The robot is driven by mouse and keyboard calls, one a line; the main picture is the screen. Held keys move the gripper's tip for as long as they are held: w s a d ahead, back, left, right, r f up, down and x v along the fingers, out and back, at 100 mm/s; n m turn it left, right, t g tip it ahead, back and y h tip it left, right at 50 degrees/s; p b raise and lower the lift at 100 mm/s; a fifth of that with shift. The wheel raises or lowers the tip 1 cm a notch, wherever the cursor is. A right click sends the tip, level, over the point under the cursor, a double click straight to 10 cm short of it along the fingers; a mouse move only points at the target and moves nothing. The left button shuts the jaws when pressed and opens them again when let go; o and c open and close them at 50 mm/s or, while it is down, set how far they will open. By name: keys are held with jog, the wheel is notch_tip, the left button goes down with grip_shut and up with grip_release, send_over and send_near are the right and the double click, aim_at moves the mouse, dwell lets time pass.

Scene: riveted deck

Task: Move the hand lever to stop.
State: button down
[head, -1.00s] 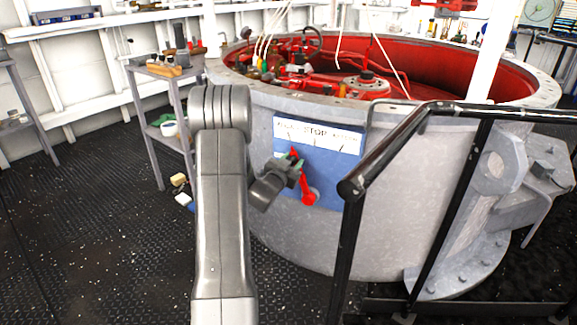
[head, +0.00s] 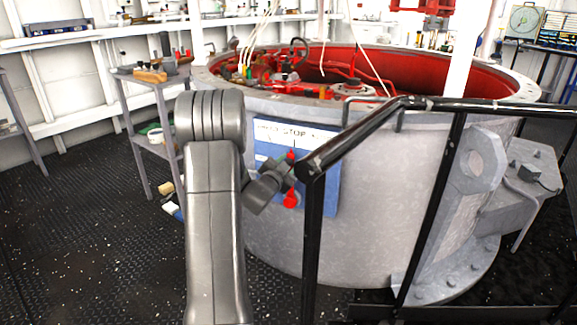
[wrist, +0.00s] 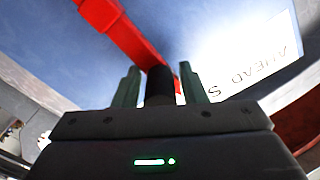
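The red hand lever (head: 291,201) is on a blue panel (head: 325,195) on the side of the grey drum. Its round pivot is low and its red tip shows straight above, under the word STOP on the white label (head: 270,130). My gripper (head: 283,180) covers the lever's middle. In the wrist view the lever's red arm (wrist: 125,32) runs down to a dark grip (wrist: 159,85) between the two green fingers of my gripper (wrist: 160,88), which look closed around it. The label's "AHEAD S" (wrist: 260,70) shows upside down there. The label's right end is hidden by a railing.
A black railing (head: 311,240) stands just right of my gripper and crosses in front of the panel's edge. A grey shelf stand (head: 130,115) with tools is on the left. The riveted deck (head: 90,250) at left is mostly clear.

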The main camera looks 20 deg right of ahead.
jog(key=c, duration=1.2)
grip_release()
jog(key=p+v, duration=0.2)
jog(key=v, duration=1.2)
jog(key=shift+d, duration=0.1)
